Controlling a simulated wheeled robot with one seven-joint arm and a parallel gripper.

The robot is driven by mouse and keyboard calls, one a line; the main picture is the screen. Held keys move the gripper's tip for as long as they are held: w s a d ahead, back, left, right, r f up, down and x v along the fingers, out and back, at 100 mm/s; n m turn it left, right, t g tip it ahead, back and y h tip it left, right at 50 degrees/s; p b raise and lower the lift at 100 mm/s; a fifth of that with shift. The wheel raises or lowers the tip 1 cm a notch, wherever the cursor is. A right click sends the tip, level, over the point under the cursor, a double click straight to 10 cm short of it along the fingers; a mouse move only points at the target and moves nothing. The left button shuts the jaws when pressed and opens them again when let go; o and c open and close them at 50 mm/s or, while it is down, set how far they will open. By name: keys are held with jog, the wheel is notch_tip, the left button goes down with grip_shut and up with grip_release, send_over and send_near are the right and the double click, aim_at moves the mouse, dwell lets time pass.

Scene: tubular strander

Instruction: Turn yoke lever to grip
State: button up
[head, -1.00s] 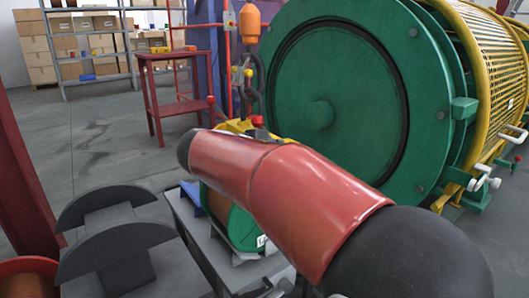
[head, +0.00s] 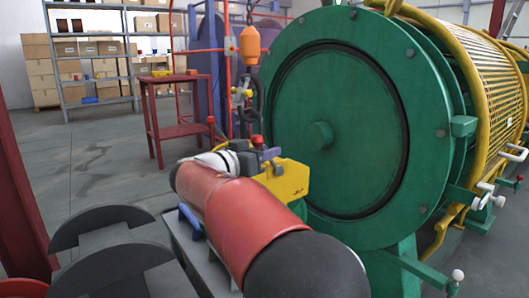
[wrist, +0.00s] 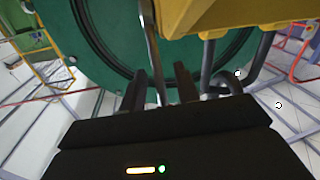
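The yellow yoke (head: 287,180) stands in front of the large green disc in the head view, with a red knob (head: 258,141) on top. In the wrist view its yellow body (wrist: 225,15) fills the upper right. A thin grey rod (wrist: 154,50), which looks like the yoke lever, hangs down left of the yellow body. My gripper (wrist: 158,70) has its two dark fingers apart, with the rod between them in the picture. I cannot tell whether a finger touches it. In the head view my red arm reaches to the yoke and hides the fingers and lever.
The green disc (head: 365,110) and yellow cage (head: 495,85) stand close behind and right. An orange hoist weight (head: 250,45) hangs above the yoke. A red stand (head: 178,105) is behind, left. Dark curved cradles (head: 100,225) lie front left. Floor is open at left.

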grip_shut()
